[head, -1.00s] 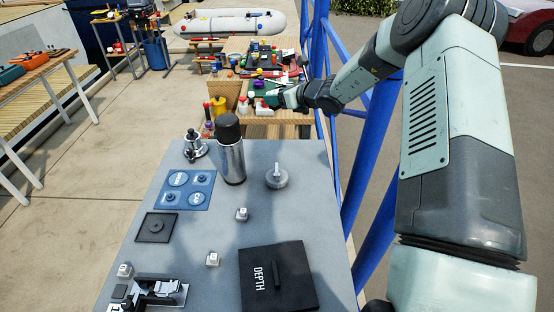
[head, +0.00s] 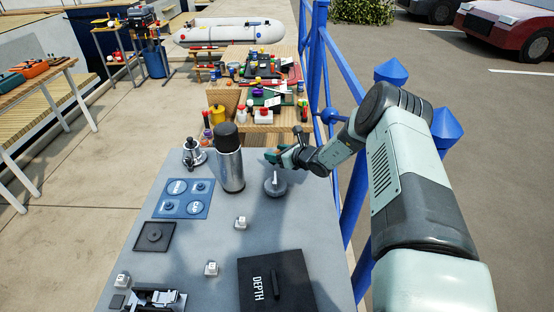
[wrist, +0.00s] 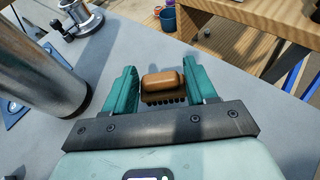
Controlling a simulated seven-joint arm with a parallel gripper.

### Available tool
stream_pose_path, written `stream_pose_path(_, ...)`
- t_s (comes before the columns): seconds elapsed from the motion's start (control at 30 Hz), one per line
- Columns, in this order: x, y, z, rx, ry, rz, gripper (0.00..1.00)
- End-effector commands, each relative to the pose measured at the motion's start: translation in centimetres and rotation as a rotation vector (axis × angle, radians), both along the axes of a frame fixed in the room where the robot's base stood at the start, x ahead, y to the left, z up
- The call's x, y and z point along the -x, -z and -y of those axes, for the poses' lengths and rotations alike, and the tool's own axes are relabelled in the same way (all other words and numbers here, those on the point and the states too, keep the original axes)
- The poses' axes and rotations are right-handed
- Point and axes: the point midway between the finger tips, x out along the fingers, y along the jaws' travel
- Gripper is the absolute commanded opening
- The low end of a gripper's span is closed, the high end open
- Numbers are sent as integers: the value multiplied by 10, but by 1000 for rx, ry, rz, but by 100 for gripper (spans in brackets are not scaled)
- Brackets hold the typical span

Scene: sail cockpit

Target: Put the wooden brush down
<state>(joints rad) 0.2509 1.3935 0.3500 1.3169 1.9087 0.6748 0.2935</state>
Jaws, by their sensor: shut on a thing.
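The wooden brush (wrist: 163,82), a brown rounded block with dark bristles, is between the green fingers of my gripper (wrist: 162,72) in the wrist view. The gripper is shut on it. In the head view my gripper (head: 276,157) is over the far right part of the grey table (head: 200,235), beside the round grey lidded piece with an upright stem (head: 275,187). The brush cannot be made out in the head view. I cannot tell the exact gap between the bristles and the tabletop.
A steel flask with a black cap (head: 230,165) stands left of the gripper, with a metal fitting (head: 194,154) beyond it. A blue mat (head: 184,198), a black pad (head: 154,236) and a black DEPTH box (head: 277,280) lie nearer. A cluttered wooden table (head: 262,128) stands behind. Blue railing (head: 352,205) runs along the right.

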Motion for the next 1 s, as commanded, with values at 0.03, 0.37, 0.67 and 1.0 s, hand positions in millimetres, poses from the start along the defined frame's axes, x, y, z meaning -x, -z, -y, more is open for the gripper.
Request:
stream_pose_path(0.03,1,10,-1,0,-1,-3,26)
stream_pose_path(0.37,0,26,0,0,0,0,26)
stream_pose_path(0.67,0,29,0,0,-1,-2,75)
stream_pose_path(1.0,0,28,0,0,-1,-1,82)
